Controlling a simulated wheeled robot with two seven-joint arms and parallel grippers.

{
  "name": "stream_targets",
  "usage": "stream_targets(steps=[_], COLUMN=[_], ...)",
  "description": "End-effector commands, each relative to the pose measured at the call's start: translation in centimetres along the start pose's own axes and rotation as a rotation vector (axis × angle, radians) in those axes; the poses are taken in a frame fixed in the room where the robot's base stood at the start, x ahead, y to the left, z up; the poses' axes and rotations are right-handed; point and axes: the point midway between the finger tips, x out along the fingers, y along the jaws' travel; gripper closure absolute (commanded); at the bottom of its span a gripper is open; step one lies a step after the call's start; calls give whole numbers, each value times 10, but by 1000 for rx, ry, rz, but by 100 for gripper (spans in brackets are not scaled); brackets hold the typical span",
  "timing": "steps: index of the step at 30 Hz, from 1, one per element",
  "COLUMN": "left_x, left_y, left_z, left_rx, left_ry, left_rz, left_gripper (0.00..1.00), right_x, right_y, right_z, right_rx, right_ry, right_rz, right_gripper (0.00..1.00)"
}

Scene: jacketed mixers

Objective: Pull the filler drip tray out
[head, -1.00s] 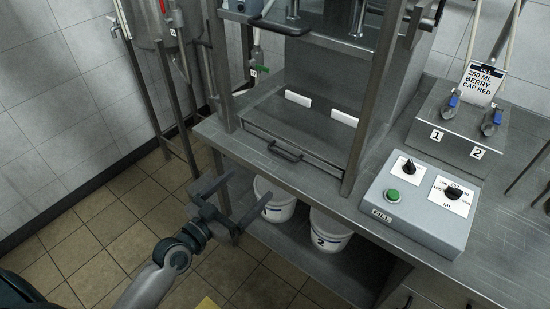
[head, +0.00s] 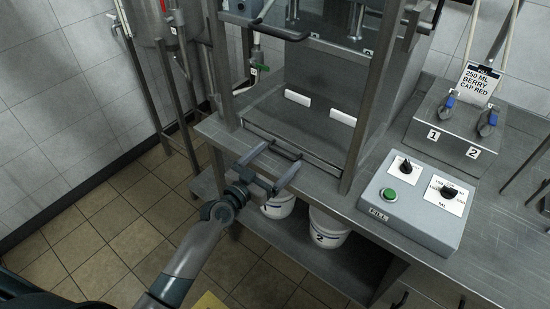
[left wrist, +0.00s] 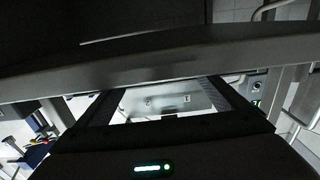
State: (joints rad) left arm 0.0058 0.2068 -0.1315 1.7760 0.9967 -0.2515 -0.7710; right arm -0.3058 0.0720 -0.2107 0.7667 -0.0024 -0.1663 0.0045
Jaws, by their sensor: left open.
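The filler drip tray (head: 318,128) is a grey metal tray in the base of the filler frame, above the counter, with two white blocks at its back. Its dark bar handle (head: 286,153) is on the front face, partly hidden by my gripper. My left gripper (head: 271,164) is open, with its two fingers pointing at the tray front, one on each side of the handle. I cannot tell whether they touch it. In the left wrist view the open fingers (left wrist: 158,95) reach toward a wide grey bar that crosses the picture. My right gripper is not in view.
The grey FILL control box (head: 415,210) with a green button stands to the right on the counter (head: 345,215). White buckets (head: 327,230) stand on the shelf below. Filler frame posts (head: 365,110) rise on both sides of the tray. Floor at left is clear.

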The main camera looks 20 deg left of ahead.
Motion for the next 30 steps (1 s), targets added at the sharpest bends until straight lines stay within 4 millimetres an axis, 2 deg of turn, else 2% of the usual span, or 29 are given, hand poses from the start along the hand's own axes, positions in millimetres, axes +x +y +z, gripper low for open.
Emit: stream_targets(steps=[7, 13, 19, 23, 30], left_x=[0, 0, -4, -15, -60], left_y=[0, 0, -1, -1, -1], left_z=[0, 0, 0, 1, 1], left_rx=[0, 1, 3, 4, 8], left_ry=[0, 0, -1, -2, -3], left_rz=[0, -1, -1, -1, 1], left_gripper=[8, 55, 56, 56, 56], right_x=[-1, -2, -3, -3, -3], right_y=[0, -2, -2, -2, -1], right_z=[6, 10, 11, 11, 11], right_rx=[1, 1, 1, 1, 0], right_ry=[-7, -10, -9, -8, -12], right_rz=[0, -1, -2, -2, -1], right_gripper=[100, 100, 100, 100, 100])
